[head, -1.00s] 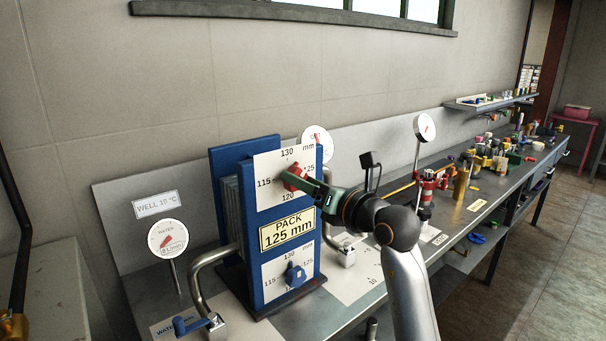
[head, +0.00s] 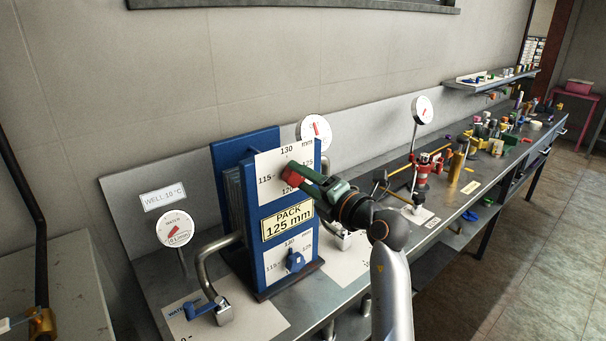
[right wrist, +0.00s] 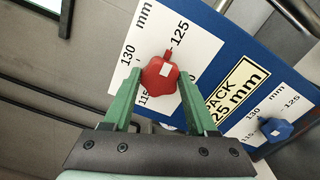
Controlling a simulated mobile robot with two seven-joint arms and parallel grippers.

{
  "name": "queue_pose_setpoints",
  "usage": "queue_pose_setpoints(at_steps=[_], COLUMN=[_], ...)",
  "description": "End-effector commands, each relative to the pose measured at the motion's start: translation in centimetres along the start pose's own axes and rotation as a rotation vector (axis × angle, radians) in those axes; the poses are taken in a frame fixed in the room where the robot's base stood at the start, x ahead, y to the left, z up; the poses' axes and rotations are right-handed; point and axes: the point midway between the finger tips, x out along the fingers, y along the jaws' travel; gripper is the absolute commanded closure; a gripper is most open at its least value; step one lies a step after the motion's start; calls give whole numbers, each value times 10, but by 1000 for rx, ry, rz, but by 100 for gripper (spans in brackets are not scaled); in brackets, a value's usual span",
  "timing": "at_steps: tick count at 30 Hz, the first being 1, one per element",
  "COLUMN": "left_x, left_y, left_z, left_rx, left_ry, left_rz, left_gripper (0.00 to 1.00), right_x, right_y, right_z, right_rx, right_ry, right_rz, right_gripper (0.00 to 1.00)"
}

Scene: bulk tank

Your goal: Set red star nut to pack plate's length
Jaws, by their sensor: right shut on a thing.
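The red star nut (head: 289,175) sits on the upper white dial of the blue pack plate (head: 252,240). In the right wrist view the nut (right wrist: 160,76) has a small tab pointing up, roughly towards the 125 mark. The plate's label (head: 287,220) reads PACK 125 mm. My right gripper (head: 305,180) is shut on the nut from the front right. Its two green fingers flank the nut in the right wrist view (right wrist: 158,92). In the head view the fingers cover part of the dial. My left gripper is not seen.
A blue star nut (head: 294,261) sits on the lower dial, below my right arm. A bent pipe with a blue lever (head: 201,308) stands at the plate's left. Round gauges (head: 175,229) stand around it. A red fitting (head: 421,176) stands further right on the bench.

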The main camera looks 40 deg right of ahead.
Motion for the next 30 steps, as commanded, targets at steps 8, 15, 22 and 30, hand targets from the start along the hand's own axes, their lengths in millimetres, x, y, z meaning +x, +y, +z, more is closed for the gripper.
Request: queue_pose_setpoints(at_steps=[8,15,22,30], left_x=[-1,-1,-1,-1], left_y=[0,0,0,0], left_z=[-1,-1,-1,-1], left_rx=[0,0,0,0], left_ry=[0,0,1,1], left_rz=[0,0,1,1], left_gripper=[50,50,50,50], right_x=[0,0,0,0], right_y=[-1,-1,-1,0], right_z=[0,0,0,0], right_rx=[56,60,58,57], right_ry=[0,0,0,0], right_rz=[0,-1,-1,0], right_gripper=[98,98,34,12])
